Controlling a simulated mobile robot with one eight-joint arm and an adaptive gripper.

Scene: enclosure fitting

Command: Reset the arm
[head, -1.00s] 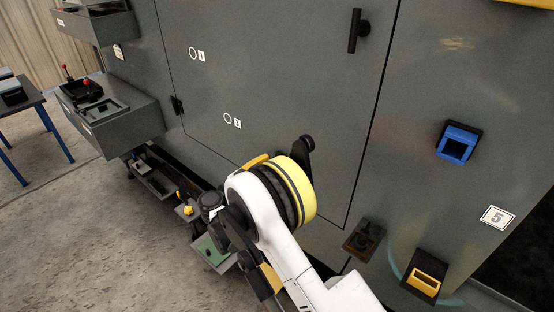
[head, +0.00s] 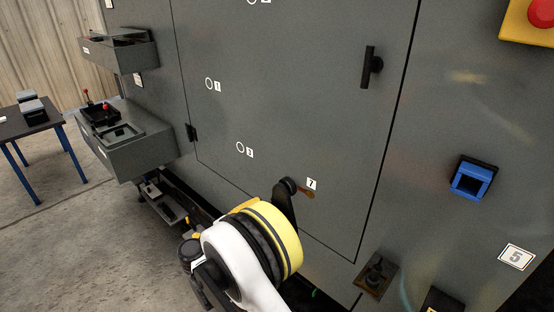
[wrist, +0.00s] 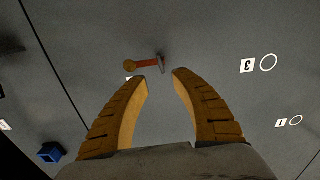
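My arm, white with a yellow band (head: 283,235), reaches up from the bottom of the head view in front of the grey enclosure (head: 290,70). My gripper (wrist: 159,76) shows in the wrist view as two yellow ribbed fingers with a gap between the tips. Nothing is held between them. Beyond the tips, a small orange lever with a round end (wrist: 146,64) stands on the grey panel; I cannot tell how far off it is. In the head view I cannot make out the fingers, which are hidden by the arm or out of frame.
A black door handle (head: 370,67), a blue-framed socket (head: 473,178) and a red button on yellow (head: 541,14) sit on the enclosure. Grey boxes (head: 150,148) jut out at left. A blue-legged table (head: 32,124) stands far left. Open concrete floor (head: 90,245) lies lower left.

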